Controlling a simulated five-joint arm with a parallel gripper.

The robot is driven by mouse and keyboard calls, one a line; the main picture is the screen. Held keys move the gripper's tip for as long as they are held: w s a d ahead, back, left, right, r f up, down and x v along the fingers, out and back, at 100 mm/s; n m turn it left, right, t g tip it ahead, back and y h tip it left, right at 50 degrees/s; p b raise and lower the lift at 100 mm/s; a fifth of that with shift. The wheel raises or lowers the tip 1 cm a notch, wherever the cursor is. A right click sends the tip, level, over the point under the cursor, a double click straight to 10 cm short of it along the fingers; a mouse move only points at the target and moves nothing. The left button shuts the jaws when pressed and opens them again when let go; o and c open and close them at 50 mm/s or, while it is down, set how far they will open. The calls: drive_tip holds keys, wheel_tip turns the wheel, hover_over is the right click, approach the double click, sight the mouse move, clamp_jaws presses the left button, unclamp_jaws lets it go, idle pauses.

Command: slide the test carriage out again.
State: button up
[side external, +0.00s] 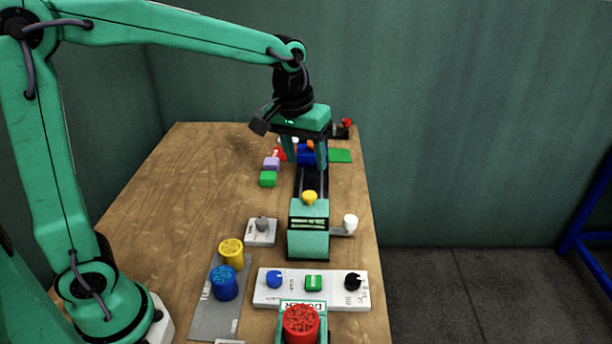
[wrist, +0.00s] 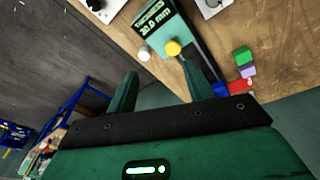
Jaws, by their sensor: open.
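The test press is a green housing (side external: 308,240) with a dark rail (side external: 312,180) running back from it. The knob looks like the carriage's handle; the rest of the carriage is hidden. My gripper (side external: 306,162) is open and empty over the far part of the rail, apart from the knob. In the wrist view the knob appears beyond my fingertips (wrist: 160,70).
A white-knobbed lever (side external: 350,222) sticks out right of the press. Green (side external: 268,179) and purple (side external: 271,163) blocks lie left of the rail. A control panel (side external: 335,298) and blue (side external: 224,283) and yellow (side external: 231,251) cylinders stand nearer. The left table is clear.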

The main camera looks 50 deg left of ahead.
sight(351, 218)
drive_tip(key=w+d+f, duration=0.1)
drive_tip(key=w+f, duration=0.2)
drive_tip(key=w+d+f+n+g, duration=0.1)
drive_tip(key=w+d+f, duration=0.1)
drive_tip(key=w+f, duration=0.2)
drive_tip(key=w+d+f+n+g, duration=0.1)
drive_tip(key=w+f, duration=0.2)
drive_tip(key=f, duration=0.1)
drive_tip(key=shift+w+d+f, duration=0.15)
drive_tip(key=shift+w+d, duration=0.1)
drive_tip(key=shift+d, duration=0.05)
drive_tip(key=shift+f, duration=0.15)
drive_tip(key=shift+f, duration=3.75)
clamp_jaws()
drive_tip(key=shift+a, duration=0.1)
